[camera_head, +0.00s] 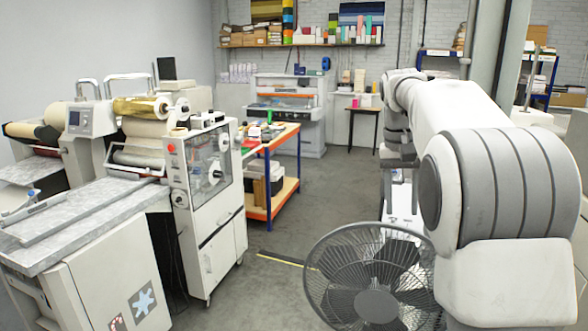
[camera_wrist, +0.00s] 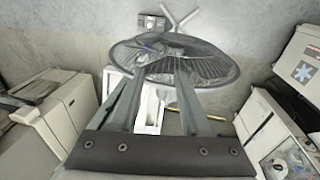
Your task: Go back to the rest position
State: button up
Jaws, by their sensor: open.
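My arm (camera_head: 470,150) fills the right side of the head view, and its far end is hidden there, so I cannot make out the gripper in that view. In the wrist view my gripper (camera_wrist: 160,78) shows two grey fingers reaching up from a dark bar. The fingers are apart, with nothing held between them. A black-grilled fan (camera_wrist: 180,62) shows beyond the fingertips; the picture does not show how far away it is. The same kind of fan (camera_head: 375,285) stands low in front of my arm in the head view.
A laminating machine (camera_head: 205,185) with rolls stands at the left. An orange-edged workbench (camera_head: 262,212) is behind it. A machine (camera_head: 285,105) and a small dark table (camera_head: 360,112) stand at the back wall. The grey floor (camera_head: 330,190) between is open.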

jog(key=s+a+n+t+y+b, duration=0.1)
jog(key=s+a+n+t+b, duration=0.2)
jog(key=s, duration=1.3)
jog(key=s+a+f+t, duration=0.2)
jog(key=s+a+f, duration=0.2)
jog(key=s+f, duration=0.6)
jog(key=shift+s+a+f+n+y, duration=0.2)
jog(key=shift+s+a+n+y, duration=0.15)
jog(key=shift+s, duration=0.8)
